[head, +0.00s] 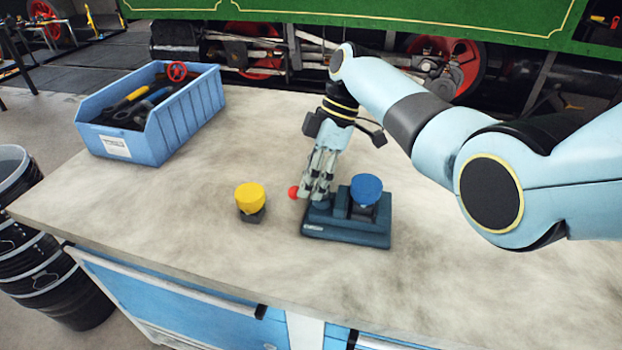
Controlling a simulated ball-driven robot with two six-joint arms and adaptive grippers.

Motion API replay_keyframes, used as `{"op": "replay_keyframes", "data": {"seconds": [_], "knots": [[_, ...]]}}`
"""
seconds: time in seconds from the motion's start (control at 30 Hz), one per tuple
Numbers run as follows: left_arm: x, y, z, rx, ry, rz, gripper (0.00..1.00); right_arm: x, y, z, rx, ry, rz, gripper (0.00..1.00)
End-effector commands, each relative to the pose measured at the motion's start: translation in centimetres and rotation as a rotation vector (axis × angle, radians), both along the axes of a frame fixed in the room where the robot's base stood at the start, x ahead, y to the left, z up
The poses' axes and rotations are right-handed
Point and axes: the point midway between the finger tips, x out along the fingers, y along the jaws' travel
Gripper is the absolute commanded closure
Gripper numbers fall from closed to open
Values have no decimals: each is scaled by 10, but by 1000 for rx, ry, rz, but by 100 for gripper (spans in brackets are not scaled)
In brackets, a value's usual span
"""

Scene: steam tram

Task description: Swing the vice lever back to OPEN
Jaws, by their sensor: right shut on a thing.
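The vice (345,233) is a low dark blue-grey block on the bench, right of the picture's middle. A part with a round blue top (366,189) stands upright in it. The vice lever shows as a red ball knob (293,192) at the vice's left side, level with my fingertips. My right gripper (315,193) reaches down from above and is shut on the lever, with the knob sticking out to the left of the fingers. The fingers hide the rest of the lever. No OPEN mark can be read. My left gripper is not in view.
A yellow-topped part on a dark foot (250,201) stands just left of the vice. A blue bin (175,120) with tools sits at the bench's back left. Black buckets (45,250) stand on the floor at left. The bench front (190,250) is clear.

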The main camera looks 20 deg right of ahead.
Motion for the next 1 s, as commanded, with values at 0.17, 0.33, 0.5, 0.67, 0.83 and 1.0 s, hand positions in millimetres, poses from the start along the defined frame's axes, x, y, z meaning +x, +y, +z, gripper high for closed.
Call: {"op": "replay_keyframes", "data": {"seconds": [0.17, 0.33, 0.5, 0.67, 0.83, 1.0], "knots": [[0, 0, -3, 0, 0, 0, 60, 1, 0, 2, -3, -10, 146, 100], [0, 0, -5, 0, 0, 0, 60, -1, 0, 3, -3, -12, 259, 100], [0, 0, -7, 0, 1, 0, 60, -3, 0, 3, -3, -13, 339, 100], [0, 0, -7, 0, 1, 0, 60, -4, 0, 3, -4, -14, 381, 100], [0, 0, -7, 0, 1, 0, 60, -4, 0, 3, -4, -14, 401, 100], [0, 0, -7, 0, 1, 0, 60, -4, 0, 4, -4, -15, 404, 100]]}}
